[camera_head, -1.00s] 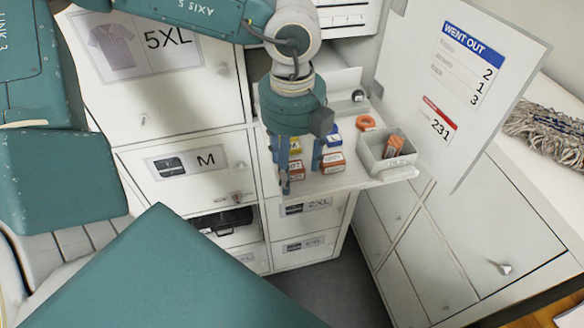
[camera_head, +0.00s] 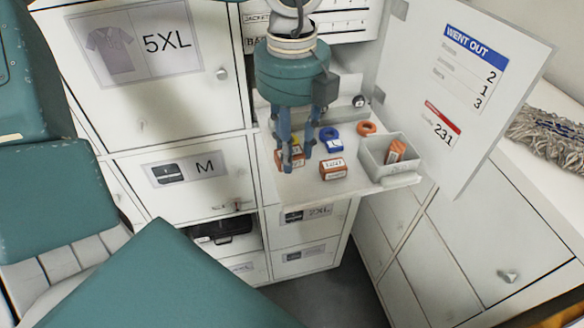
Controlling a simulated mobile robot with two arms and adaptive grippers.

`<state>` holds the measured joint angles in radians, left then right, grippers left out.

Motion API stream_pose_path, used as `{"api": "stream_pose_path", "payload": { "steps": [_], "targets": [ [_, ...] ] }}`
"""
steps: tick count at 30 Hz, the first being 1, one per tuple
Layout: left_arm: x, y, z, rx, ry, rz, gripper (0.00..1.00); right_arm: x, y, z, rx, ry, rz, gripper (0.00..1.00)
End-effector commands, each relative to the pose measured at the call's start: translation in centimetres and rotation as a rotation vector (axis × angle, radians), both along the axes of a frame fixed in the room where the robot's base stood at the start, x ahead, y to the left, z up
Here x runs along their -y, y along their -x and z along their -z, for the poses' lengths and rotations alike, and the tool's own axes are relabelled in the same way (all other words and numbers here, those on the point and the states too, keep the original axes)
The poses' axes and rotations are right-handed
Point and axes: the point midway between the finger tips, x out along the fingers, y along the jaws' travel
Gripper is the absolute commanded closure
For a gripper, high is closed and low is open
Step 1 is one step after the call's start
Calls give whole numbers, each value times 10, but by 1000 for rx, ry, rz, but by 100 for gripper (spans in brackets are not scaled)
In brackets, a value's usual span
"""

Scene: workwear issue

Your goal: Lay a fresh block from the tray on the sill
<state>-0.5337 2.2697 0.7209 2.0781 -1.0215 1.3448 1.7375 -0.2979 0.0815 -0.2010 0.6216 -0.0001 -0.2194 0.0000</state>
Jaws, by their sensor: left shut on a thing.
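My left gripper (camera_head: 297,156) points down over the left part of a white shelf (camera_head: 352,184). Its fingers are shut on a small orange block with a white label (camera_head: 291,160), partly hidden by the fingers. A yellow thing (camera_head: 297,149) shows a little behind them. Another orange block with a white label (camera_head: 333,168) lies to the right of the gripper, apart from it. A grey open tray (camera_head: 384,172) stands at the shelf's right end, with an orange, white-labelled block (camera_head: 396,150) in it. My right gripper is not in view.
A blue ring-shaped thing (camera_head: 331,140) and an orange ring (camera_head: 366,128) lie farther back on the shelf. A white "WENT OUT" panel (camera_head: 455,100) rises to the right. Labelled lockers (camera_head: 205,170) stand left and below. The shelf's front middle is clear.

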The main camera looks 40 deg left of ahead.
Motion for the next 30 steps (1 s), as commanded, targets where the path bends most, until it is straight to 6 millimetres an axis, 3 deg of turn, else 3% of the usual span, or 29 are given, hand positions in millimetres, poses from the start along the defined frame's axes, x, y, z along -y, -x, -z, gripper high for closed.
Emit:
{"api": "stream_pose_path", "payload": {
  "steps": [6, 13, 19, 30],
  "targets": [
    [0, -1, -61, 8, -1, -2, 90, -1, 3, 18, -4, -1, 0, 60],
    [0, -1, -106, 3, -2, 0, 90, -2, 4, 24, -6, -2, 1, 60],
    [0, 0, -120, -1, -1, 1, 90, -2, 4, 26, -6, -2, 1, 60],
    [0, 0, -120, -2, -1, 2, 90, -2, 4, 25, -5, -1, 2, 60]
  ]
}}
